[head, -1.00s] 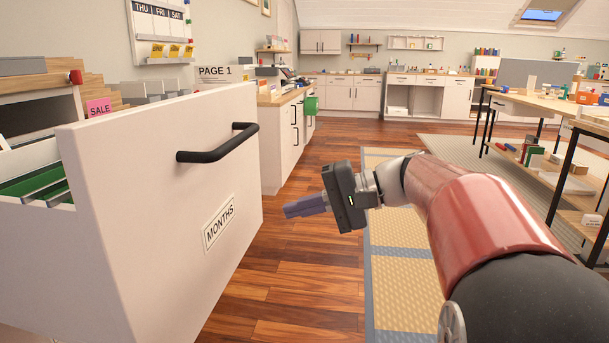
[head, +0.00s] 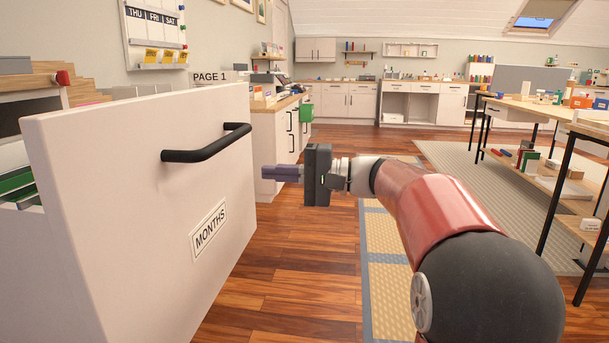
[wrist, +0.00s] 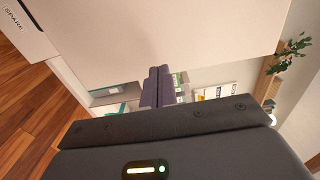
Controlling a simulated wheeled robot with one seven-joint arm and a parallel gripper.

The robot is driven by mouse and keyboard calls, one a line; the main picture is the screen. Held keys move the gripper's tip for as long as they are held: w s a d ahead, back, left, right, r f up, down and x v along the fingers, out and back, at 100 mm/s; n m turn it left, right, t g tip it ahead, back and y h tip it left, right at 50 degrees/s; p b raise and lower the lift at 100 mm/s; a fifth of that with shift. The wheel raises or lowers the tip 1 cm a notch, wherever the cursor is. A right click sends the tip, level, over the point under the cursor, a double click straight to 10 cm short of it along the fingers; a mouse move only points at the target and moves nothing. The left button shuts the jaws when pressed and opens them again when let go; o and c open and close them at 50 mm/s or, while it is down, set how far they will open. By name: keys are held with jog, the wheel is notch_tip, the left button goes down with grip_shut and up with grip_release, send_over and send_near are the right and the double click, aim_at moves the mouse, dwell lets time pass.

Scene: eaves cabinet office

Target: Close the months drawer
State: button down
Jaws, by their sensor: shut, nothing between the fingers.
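The months drawer (head: 130,240) stands pulled out at the left of the head view, with a white front, a black bar handle (head: 205,150) and a MONTHS label (head: 208,228). Green hanging files show behind its front at the left edge. My gripper (head: 268,173) is shut and empty. In the head view it is right of the drawer front, a little below handle height, with its fingers pointing left. In the wrist view the fingers (wrist: 158,85) point toward a large pale panel (wrist: 160,30); I cannot tell the exact gap, and no contact shows.
A white cabinet run (head: 275,145) with a wooden top stands behind the drawer. A worktable (head: 560,112) with items on it is at the right. Wood floor (head: 290,290) and a yellow mat (head: 390,280) lie between. A SPARE label (wrist: 14,20) shows in the wrist view.

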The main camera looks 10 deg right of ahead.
jog(key=shift+x, duration=1.1)
